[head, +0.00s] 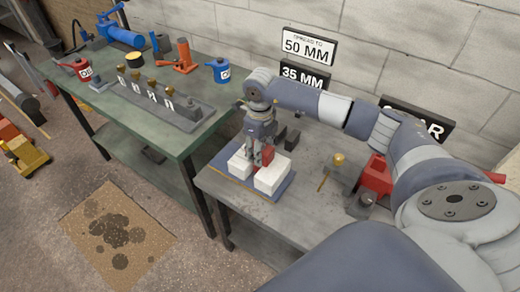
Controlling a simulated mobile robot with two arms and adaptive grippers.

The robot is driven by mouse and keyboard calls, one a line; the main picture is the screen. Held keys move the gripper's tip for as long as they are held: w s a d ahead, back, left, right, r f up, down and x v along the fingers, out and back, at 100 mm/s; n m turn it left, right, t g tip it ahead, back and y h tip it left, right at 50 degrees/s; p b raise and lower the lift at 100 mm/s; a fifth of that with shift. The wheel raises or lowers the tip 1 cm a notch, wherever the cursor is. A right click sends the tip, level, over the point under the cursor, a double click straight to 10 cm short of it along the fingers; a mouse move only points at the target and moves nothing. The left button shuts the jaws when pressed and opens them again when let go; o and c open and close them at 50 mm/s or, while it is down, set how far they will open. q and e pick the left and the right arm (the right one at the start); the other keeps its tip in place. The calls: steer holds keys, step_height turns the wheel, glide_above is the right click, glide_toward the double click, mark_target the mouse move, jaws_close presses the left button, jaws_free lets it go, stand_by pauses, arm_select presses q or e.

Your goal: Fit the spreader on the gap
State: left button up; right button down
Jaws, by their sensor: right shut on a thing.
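Two white blocks stand on a blue base plate (230,180) on the grey bench, the left block (239,166) and the right block (274,177), with a narrow gap between them. My right gripper (262,158) points down at this gap from above. It is shut on a small red piece, which looks like the spreader (267,153). The fingers hide much of the red piece and part of the gap, so I cannot tell how deep it sits or whether it touches the blocks. My left gripper is not in view.
Dark blocks (291,139) stand behind the white blocks. A red tool (376,176) and a brass-topped item (338,159) lie to the right, near my arm. Wall signs read 50 MM (308,45) and 35 MM (304,76). The green bench (150,130) at left holds several tools.

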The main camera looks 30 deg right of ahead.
steer(key=shift+w+f+b, duration=0.1)
steer(key=shift+f+b, duration=0.55)
steer(key=shift+f, duration=0.1)
steer(key=c, duration=0.8)
jaws_free()
steer(key=shift+c, duration=0.2)
steer(key=shift+f, duration=0.1)
step_height(320, 180, up, 12)
steer(key=shift+r, duration=0.1)
steer(key=shift+s, duration=0.2)
